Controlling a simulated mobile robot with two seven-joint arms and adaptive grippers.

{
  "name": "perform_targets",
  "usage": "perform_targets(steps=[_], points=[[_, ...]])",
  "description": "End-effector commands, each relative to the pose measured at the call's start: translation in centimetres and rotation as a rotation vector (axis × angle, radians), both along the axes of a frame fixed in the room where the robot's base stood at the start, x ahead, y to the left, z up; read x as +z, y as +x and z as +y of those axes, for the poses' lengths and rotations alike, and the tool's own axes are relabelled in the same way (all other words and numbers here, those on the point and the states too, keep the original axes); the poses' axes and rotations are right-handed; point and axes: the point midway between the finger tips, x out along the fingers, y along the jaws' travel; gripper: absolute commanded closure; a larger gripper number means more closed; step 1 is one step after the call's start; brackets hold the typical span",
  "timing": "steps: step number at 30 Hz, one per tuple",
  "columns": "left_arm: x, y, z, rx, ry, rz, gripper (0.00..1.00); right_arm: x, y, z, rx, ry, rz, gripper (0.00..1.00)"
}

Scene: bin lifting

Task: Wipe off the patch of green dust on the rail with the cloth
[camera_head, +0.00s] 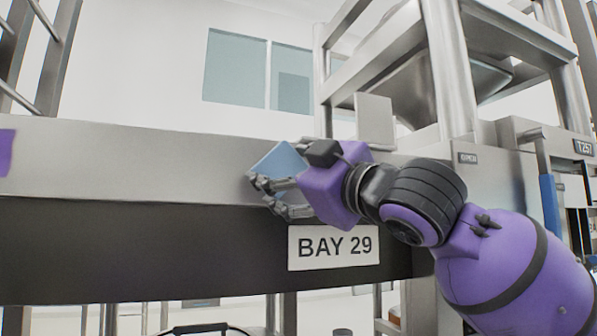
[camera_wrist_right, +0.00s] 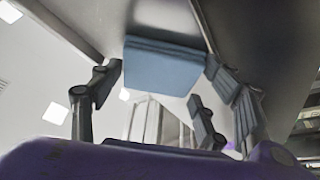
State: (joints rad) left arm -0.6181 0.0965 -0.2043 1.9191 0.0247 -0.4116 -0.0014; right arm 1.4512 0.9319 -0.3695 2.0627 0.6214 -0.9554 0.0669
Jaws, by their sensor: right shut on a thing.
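The rail (camera_head: 120,160) is a long grey metal beam crossing the head view from the left to the machine frame. My right gripper (camera_head: 266,192) is at the rail's front, above the BAY 29 sign, and is shut on a folded blue cloth (camera_head: 279,163). In the right wrist view the cloth (camera_wrist_right: 165,68) sits between the fingers, close to a grey metal surface. I cannot tell whether it touches the rail. No green dust shows in either view; the gripper, arm and cloth hide part of the rail. My left gripper is not in view.
The BAY 29 sign (camera_head: 333,246) is on the dark face below the rail. A metal frame with a hopper (camera_head: 420,90) stands behind at right. A small purple patch (camera_head: 5,152) shows at the left edge. The rail's left stretch is clear.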

Motion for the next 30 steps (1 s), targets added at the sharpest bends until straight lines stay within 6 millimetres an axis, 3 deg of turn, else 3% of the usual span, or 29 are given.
perform_targets(steps=[6,17,30], points=[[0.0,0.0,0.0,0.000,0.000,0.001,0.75,-0.1,-0.3,1.7,0.002,0.000,0.003,0.51],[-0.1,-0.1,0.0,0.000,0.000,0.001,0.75,-0.2,-0.6,1.6,0.000,-0.001,0.005,0.51],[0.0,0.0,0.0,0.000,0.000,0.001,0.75,-0.1,-4.8,0.2,-0.001,0.000,0.001,0.51]])
